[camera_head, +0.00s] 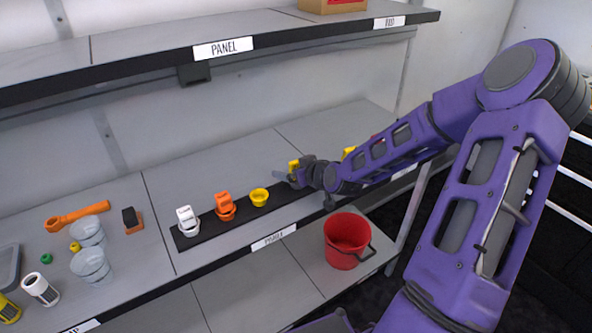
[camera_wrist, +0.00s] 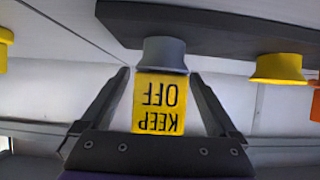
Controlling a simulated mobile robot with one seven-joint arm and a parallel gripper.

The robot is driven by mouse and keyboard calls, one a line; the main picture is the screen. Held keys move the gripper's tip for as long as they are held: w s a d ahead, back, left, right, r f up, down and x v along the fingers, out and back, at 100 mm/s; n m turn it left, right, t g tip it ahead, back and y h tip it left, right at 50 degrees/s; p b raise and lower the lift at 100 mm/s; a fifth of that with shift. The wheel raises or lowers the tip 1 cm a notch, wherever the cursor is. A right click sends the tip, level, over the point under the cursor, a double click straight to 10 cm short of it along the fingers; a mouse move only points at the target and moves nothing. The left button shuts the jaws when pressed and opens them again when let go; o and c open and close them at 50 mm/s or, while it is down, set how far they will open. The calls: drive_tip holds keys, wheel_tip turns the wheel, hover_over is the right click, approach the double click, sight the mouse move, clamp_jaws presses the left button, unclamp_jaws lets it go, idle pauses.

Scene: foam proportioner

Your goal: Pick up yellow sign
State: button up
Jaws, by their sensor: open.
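The yellow sign (camera_wrist: 160,105) reads "KEEP OFF" and appears upside down in the wrist view. It sits in a grey round base (camera_wrist: 165,53) on a dark strip (camera_wrist: 230,22). My gripper (camera_wrist: 160,76) is open, with one finger on each side of the sign and a visible gap on both sides. In the head view a small part of the sign (camera_head: 294,165) shows behind my gripper (camera_head: 284,177); my wrist hides most of it and its base.
Left along the strip are a yellow cup (camera_head: 259,197), an orange piece (camera_head: 225,206) and a white piece (camera_head: 187,220). Another yellow thing (camera_head: 348,152) shows behind my arm. A red bucket (camera_head: 347,240) stands below. An upper shelf (camera_head: 140,55) overhangs the area.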

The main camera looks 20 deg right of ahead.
drive_tip(key=c, duration=1.4)
drive_tip(key=shift+r, duration=0.1)
